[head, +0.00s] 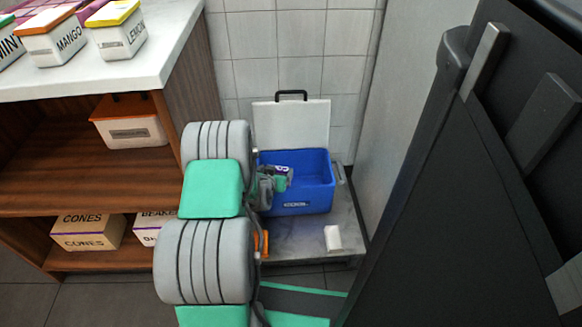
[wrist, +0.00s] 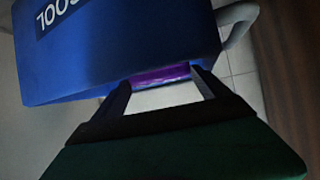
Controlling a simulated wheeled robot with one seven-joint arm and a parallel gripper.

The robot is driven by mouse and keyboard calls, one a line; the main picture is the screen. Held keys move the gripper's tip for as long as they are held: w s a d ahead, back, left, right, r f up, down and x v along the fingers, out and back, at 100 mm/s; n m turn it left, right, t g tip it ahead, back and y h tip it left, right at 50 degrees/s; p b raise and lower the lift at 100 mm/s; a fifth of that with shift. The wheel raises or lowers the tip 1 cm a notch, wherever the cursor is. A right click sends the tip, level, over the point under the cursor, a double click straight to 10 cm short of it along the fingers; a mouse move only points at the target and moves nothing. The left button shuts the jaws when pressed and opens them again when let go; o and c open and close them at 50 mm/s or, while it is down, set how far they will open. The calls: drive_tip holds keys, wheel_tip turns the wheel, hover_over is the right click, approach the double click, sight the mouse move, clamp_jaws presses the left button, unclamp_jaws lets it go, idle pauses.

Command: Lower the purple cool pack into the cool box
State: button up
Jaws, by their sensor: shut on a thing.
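The blue cool box (head: 303,186) stands open on a low grey platform, its white lid (head: 292,125) raised at the back. My gripper (head: 272,182) is at the left side of the box, partly hidden by my own arm in the head view. It is shut on the purple cool pack (head: 282,171), which shows only as a small dark and purple piece near the left rim. In the wrist view the purple pack (wrist: 162,76) shows between the fingers, close to the blue wall of the cool box (wrist: 120,45). I cannot tell how far the pack is inside the box.
A small white block (head: 332,238) lies on the grey platform (head: 296,240) in front of the box. A wooden shelf unit (head: 100,183) with tubs and boxes stands to the left. A large dark panel (head: 470,200) fills the right. The tiled wall (head: 270,50) is behind.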

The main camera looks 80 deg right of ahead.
drive_tip(key=o, duration=1.9)
drive_tip(key=shift+a+f, duration=0.1)
